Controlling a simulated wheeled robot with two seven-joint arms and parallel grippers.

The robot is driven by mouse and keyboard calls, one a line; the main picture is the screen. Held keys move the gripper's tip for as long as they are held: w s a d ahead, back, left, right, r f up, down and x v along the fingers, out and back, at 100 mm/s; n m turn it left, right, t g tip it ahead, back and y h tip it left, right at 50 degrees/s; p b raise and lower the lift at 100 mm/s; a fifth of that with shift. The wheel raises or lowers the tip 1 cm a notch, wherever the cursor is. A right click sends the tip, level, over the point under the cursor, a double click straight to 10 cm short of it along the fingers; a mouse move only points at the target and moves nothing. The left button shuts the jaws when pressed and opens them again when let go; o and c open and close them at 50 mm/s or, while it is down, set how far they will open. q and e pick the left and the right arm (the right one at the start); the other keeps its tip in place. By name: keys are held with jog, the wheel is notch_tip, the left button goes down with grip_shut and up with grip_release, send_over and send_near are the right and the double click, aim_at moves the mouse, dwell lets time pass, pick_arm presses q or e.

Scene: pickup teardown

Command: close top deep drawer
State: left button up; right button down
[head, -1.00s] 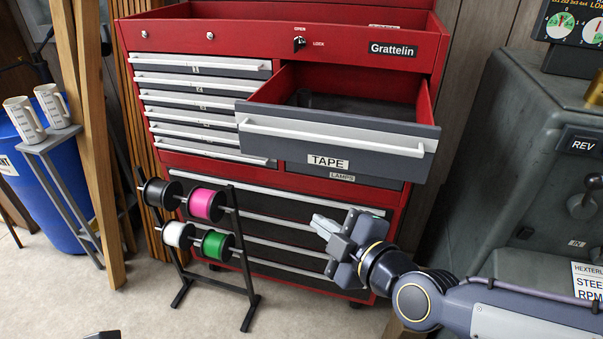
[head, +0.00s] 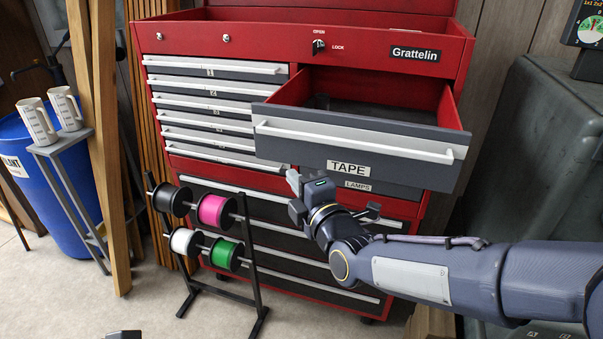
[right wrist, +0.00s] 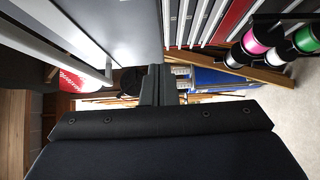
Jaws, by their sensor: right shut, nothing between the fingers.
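The top deep drawer (head: 385,166), labelled TAPE, stands pulled out of the red tool chest (head: 440,75). Its grey front carries a long white handle, and its dark inside shows behind the front. My right gripper (head: 293,183) is shut and empty, just below the left part of that drawer front. In the right wrist view its closed fingers (right wrist: 153,85) point away from the camera, with the grey drawer front (right wrist: 130,25) beside them at upper left. I cannot tell whether they touch it.
The LAMPS drawer (head: 390,187) below is closed. A spool rack (head: 247,265) with several spools stands in front at left. A grey machine (head: 535,150) stands at right. A blue barrel (head: 25,165) and a small stand with jugs (head: 38,120) are far left.

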jog(key=shift+w+d, duration=0.25)
jog(key=shift+w, duration=0.4)
jog(key=shift+w+d, duration=0.25)
jog(key=shift+w, duration=0.35)
pick_arm(q)
jog(key=shift+r, duration=0.2)
